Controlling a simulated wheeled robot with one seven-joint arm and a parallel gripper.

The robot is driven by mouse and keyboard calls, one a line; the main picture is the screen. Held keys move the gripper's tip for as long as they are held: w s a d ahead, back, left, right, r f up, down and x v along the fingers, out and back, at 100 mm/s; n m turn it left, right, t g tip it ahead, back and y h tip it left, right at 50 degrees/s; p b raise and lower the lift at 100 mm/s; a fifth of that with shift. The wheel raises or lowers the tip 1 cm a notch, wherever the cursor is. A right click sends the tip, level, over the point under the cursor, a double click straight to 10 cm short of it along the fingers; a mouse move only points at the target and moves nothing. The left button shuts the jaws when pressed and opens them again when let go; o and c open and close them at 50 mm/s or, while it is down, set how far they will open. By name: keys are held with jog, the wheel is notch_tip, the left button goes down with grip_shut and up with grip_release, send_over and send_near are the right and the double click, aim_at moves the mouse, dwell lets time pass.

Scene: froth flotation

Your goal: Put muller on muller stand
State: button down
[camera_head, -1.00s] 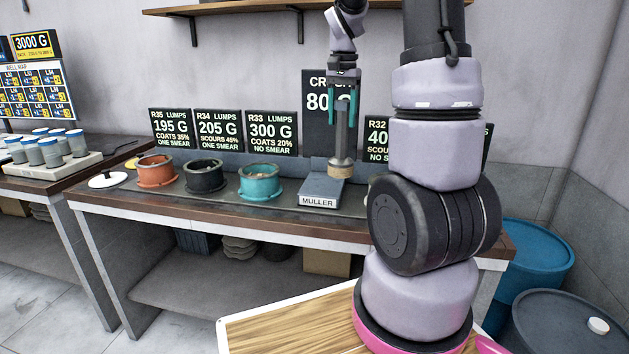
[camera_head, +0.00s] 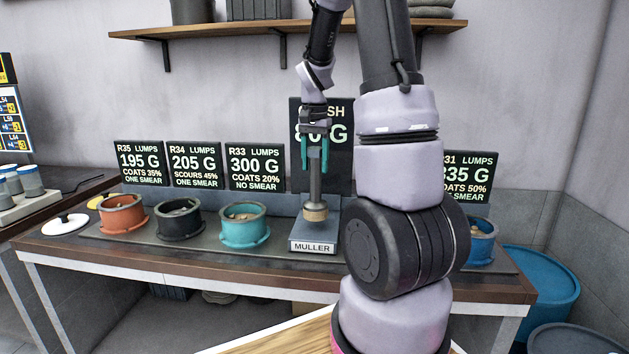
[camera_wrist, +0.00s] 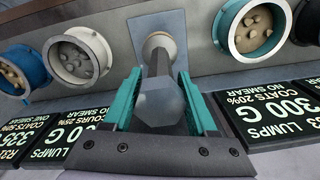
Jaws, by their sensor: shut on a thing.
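The muller (camera_head: 315,188) is a grey metal handle with a round tan foot, held upright and foot down. My gripper (camera_head: 314,162) has teal fingers, one on each side of the upper handle, and is shut on it. The muller stand (camera_head: 313,246) is a grey block labelled MULLER, directly below the foot. I cannot tell whether the foot touches it. In the wrist view, the hexagonal handle end (camera_wrist: 158,105) lies between the teal fingers (camera_wrist: 158,112), and the foot hides part of the stand (camera_wrist: 142,24).
Orange (camera_head: 122,215), black (camera_head: 179,221) and teal (camera_head: 244,227) pots stand left of the stand. A blue pot (camera_head: 482,245) is at the right, beyond my arm. Signs stand behind. A wall shelf (camera_head: 230,31) hangs above.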

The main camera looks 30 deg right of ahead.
aim_at(315, 176)
jog(key=shift+f, duration=2)
jog(key=shift+c, duration=1)
grip_release()
notch_tip(315, 176, up, 12)
jog(key=shift+s+r, duration=0.1)
jog(key=s+a+r+n+t+y, duration=0.1)
jog(key=s+a+r+n+t, duration=0.1)
jog(key=s+a, duration=0.4)
jog(key=s+a+r+n+t+y, duration=0.1)
jog(key=s+a+r+n+t, duration=0.2)
jog(key=s, duration=1)
jog(key=a+r+t, duration=0.2)
jog(key=a+r, duration=0.1)
jog(key=a, duration=0.1)
jog(key=shift+s+r+n, duration=0.2)
jog(key=shift+r+n, duration=0.05)
jog(key=shift+n, duration=0.05)
